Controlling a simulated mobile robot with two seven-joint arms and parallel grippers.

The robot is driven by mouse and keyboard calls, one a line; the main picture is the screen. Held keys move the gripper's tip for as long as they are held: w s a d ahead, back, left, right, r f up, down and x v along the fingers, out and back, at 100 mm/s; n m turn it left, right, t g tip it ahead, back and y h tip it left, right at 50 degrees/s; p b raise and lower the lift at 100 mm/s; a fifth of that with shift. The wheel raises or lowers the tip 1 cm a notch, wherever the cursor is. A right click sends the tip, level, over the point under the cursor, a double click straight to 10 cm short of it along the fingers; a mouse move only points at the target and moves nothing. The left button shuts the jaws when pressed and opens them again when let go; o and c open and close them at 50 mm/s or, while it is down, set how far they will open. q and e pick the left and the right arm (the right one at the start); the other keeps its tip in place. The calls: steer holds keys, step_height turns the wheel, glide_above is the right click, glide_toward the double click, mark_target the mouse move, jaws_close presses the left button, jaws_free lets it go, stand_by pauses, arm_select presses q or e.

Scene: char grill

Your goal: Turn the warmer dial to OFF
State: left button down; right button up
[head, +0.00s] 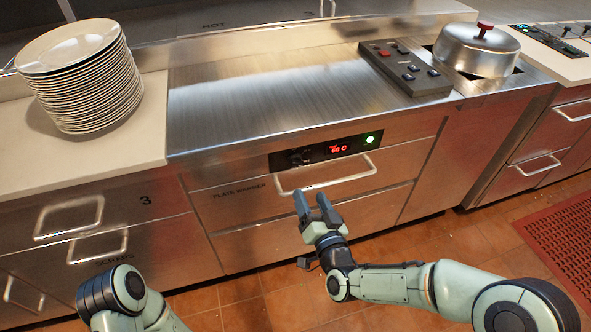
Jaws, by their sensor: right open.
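The warmer dial (299,158) is a small dark knob at the left end of a black control panel (343,148) on the front of the plate warmer. Its pointer setting is too small to read. The panel has a lit red display (339,149) that seems to read 60 C, and a lit green light (370,139). My right gripper (315,198) is open and empty, apart from the dial and below it in the picture, near the drawer handle. Part of my left arm shows at the bottom left; its gripper is not in view.
A drawer handle (325,178) juts out just below the panel. A tall stack of plates (85,85) stands on the left counter. A grey button box (405,68) and a domed metal lid (476,52) sit at the right. The steel top (260,95) is clear.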

mark_target(296, 162)
steer(key=b+x, duration=0.1)
steer(key=x, duration=1)
steer(key=shift+w+a+f+b, duration=0.1)
steer(key=shift+w+f+b, duration=0.1)
steer(key=shift+b, duration=0.1)
arm_select(q)
steer(key=shift+g, duration=0.7)
steer(key=s+f, duration=0.3)
steer(key=shift+s+a, duration=0.25)
arm_select(e)
steer(key=c, duration=1)
